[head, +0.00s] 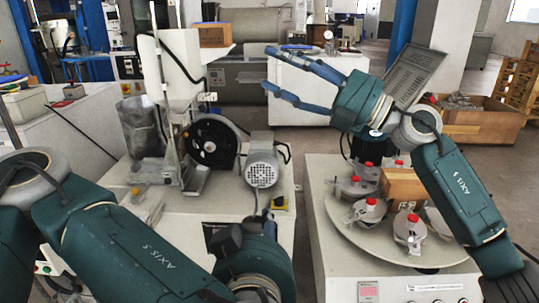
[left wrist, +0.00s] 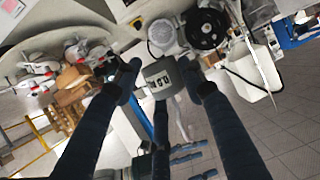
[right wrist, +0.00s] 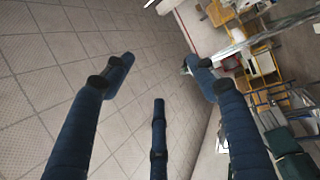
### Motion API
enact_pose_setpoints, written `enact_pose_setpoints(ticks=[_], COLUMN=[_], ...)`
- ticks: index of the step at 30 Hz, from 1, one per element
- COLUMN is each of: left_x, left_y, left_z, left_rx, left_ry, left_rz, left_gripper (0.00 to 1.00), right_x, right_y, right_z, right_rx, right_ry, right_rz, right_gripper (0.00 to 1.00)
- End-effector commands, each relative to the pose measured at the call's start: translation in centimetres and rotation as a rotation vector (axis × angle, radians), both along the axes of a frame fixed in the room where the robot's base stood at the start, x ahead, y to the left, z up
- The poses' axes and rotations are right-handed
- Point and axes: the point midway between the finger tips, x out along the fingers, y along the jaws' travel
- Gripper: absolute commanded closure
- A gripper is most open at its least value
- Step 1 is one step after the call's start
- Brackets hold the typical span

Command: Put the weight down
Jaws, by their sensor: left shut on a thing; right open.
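My left gripper (left wrist: 162,84) is shut on a grey weight (left wrist: 160,74) with dark markings, held between its dark blue fingers in the left wrist view. My right gripper (head: 267,69) is raised at the upper middle of the head view, fingers spread and pointing left. In the right wrist view the right gripper (right wrist: 158,72) is open and empty above the tiled floor.
A machine with a black wheel (head: 211,143) and motor (head: 262,170) stands left of centre. Right of a gap, a round plate (head: 345,222) bears several red-knobbed heads (head: 369,212) and a cardboard box (head: 404,186). A wooden crate (head: 480,128) is at right.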

Motion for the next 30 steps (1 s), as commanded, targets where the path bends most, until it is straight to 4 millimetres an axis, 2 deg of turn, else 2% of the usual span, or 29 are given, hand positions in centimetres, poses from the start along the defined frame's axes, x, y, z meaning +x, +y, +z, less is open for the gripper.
enact_pose_setpoints(ticks=[1, 3, 6, 9, 11, 13, 16, 21, 25, 30], left_x=[0.1, 0.0, 0.0, 0.0, 0.0, 0.0, 0.0, 0.1, 0.1, 0.1], left_y=[0.0, 0.0, 0.0, 0.0, 0.0, 0.0, 0.0, 0.0, 0.0, 0.0], left_z=[0.1, 0.1, 0.1, 0.1, 0.1, 0.1, 0.1, 0.1, 0.1, 0.1], left_rx=[-0.002, -0.002, -0.002, -0.002, -0.002, -0.002, -0.002, -0.002, -0.002, -0.002], left_ry=[-0.003, -0.003, -0.004, -0.004, -0.004, -0.004, -0.004, -0.003, -0.003, -0.003], left_rz=[0.002, 0.002, 0.002, 0.002, 0.002, 0.002, 0.002, 0.002, 0.002, 0.002], left_gripper=[1.00, 1.00, 1.00, 1.00, 1.00, 1.00, 1.00, 1.00, 1.00, 1.00], right_x=[-1.3, -3.2, -6.2, -8.9, -10.3, -11.7, -13.1, -14.5, -15.3, -15.7], right_y=[3.1, 6.7, 10.8, 13.0, 13.5, 13.2, 11.4, 7.1, 4.7, 3.5], right_z=[-0.2, -1.2, -3.3, -5.8, -7.4, -9.0, -10.6, -11.3, -10.9, -11.1], right_rx=[-0.081, -0.214, -0.428, -0.653, -0.793, -0.960, -1.188, -1.495, -1.632, -1.697], right_ry=[-0.014, -0.032, -0.057, -0.077, -0.085, -0.087, -0.073, -0.021, 0.019, 0.042], right_rz=[0.071, 0.166, 0.297, 0.406, 0.462, 0.517, 0.571, 0.611, 0.624, 0.633], right_gripper=[0.43, 0.43, 0.43, 0.43, 0.43, 0.43, 0.43, 0.43, 0.43, 0.43])
